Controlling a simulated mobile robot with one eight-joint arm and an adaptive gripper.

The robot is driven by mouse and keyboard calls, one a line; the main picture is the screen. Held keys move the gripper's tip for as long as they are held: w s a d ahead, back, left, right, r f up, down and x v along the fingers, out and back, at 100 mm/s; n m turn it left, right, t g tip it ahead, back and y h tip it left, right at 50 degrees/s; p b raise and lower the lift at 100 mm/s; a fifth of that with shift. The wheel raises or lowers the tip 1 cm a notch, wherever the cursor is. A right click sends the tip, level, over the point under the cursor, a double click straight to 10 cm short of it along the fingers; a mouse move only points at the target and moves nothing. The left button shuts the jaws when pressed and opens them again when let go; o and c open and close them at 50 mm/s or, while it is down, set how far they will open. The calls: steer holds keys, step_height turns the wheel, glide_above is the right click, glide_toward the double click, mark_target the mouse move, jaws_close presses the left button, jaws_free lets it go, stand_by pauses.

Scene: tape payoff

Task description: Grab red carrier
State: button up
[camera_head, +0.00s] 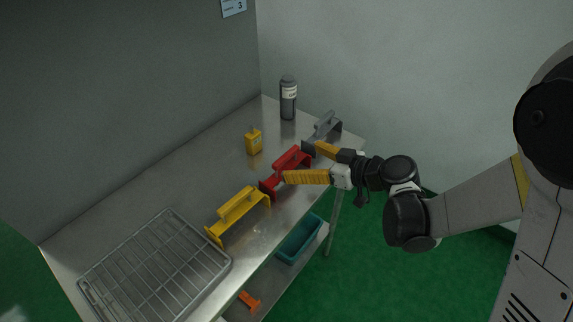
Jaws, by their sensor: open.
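The red carrier (288,167) lies on the metal table (175,178), near its right edge, between a yellow carrier (238,213) and a grey carrier (326,130).
A wire rack (155,268) lies at the table's front left. A small yellow bottle (254,142) and a dark labelled bottle (288,100) stand further back. A teal bin (299,240) and an orange object (249,301) are on the lower shelf. The table's left middle is clear.

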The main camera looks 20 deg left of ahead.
mark_target(289, 159)
steer(key=b+x, duration=0.1)
steer(key=x, duration=0.3)
steer(key=b+x, duration=0.1)
steer(key=x, duration=0.1)
steer(key=shift+w+a+f+b, duration=0.2)
steer(key=shift+f+b, duration=0.1)
steer(key=shift+f, duration=0.1)
steer(key=shift+d+r, duration=0.1)
steer(key=c, duration=1.1)
